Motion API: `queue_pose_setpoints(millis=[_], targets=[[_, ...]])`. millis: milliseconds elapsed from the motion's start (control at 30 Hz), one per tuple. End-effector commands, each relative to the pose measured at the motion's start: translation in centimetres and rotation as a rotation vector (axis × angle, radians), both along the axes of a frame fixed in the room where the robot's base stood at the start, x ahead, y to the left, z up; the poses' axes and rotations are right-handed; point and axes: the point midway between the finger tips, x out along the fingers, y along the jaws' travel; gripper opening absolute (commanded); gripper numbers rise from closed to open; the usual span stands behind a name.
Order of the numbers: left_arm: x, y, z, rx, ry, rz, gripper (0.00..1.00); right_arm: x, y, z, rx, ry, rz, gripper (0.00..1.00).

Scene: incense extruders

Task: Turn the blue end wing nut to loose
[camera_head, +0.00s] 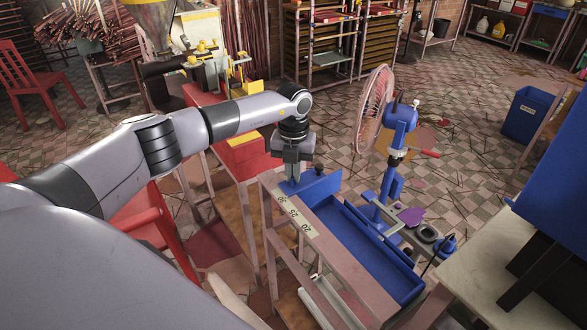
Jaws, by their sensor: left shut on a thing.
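My left arm comes in from the left and its gripper (293,175) points down at the far end of the blue trough (365,255). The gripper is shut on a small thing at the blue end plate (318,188). The fingers hide most of it; by its place it is likely the blue end wing nut, but its shape and turn cannot be made out. My right gripper is not in view.
A blue stand (391,180) with a round fan (373,108) rises just right of the trough. A red and yellow box (247,155) stands close behind my left forearm. A pale table (480,235) is at the right.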

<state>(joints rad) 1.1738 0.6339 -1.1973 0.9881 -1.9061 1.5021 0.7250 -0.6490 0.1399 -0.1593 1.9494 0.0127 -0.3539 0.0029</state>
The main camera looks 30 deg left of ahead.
Motion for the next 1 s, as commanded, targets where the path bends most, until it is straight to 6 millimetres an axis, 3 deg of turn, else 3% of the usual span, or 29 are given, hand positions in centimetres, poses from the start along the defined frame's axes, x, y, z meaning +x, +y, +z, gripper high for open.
queue_pose_setpoints(millis=[400,967,1000], targets=[[-0.02,0.05,0.03,0.001,0.001,0.206,0.00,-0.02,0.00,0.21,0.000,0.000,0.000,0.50],[-0.03,0.02,0.01,0.001,0.001,0.237,0.00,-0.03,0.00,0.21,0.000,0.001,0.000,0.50],[-0.03,0.01,0.01,0.001,0.001,0.237,0.11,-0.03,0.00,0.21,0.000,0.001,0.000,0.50]])
